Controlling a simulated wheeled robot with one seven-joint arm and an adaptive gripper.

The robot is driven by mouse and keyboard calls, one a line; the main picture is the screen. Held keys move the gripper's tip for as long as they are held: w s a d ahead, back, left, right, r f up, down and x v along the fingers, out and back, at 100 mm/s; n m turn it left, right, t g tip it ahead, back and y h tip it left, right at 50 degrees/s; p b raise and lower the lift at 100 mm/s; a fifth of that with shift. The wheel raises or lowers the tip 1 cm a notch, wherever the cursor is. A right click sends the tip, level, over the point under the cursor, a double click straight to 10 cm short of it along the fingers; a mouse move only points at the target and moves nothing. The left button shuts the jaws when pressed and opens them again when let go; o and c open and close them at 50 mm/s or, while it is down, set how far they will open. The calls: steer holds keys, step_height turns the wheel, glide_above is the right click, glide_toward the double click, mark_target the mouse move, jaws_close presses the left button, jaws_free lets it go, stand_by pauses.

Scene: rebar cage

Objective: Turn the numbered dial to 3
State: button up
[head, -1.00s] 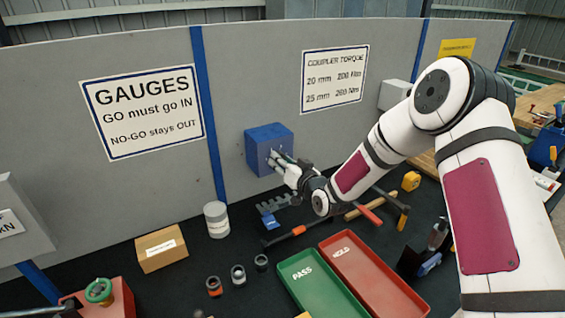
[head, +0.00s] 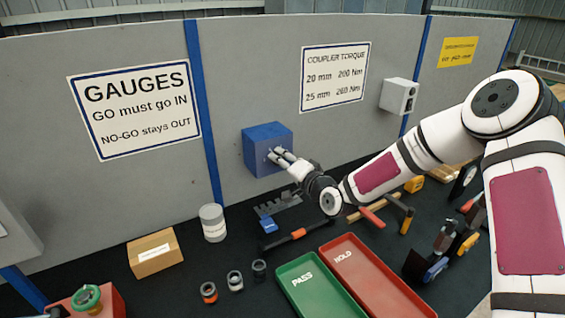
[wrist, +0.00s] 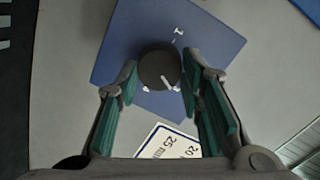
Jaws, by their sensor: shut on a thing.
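The dial (wrist: 158,66) is a round dark knob on the face of a blue box (wrist: 115,50), which is mounted on the grey panel. In the head view the blue box (head: 262,136) is in the middle and my gripper hides the dial. My gripper (head: 279,157) is at the box's front face. In the wrist view its green-padded fingers (wrist: 160,70) stand on either side of the dial, shut on it. A white pointer line on the dial points to its lower right. White marks surround the knob; they are too small to read surely.
Below the box are a grey toothed rack (head: 278,205), an orange-and-black tool (head: 297,235), a white jar (head: 213,222) and a cardboard box (head: 155,253). A green PASS tray (head: 300,272) and red HOLD tray (head: 350,255) lie in front. A grey box (head: 398,96) hangs to the right.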

stand_by(0.3)
steer(key=o, duration=1.2)
steer(key=shift+c, duration=0.2)
steer(key=v, duration=1.2)
steer(key=shift+f, duration=0.1)
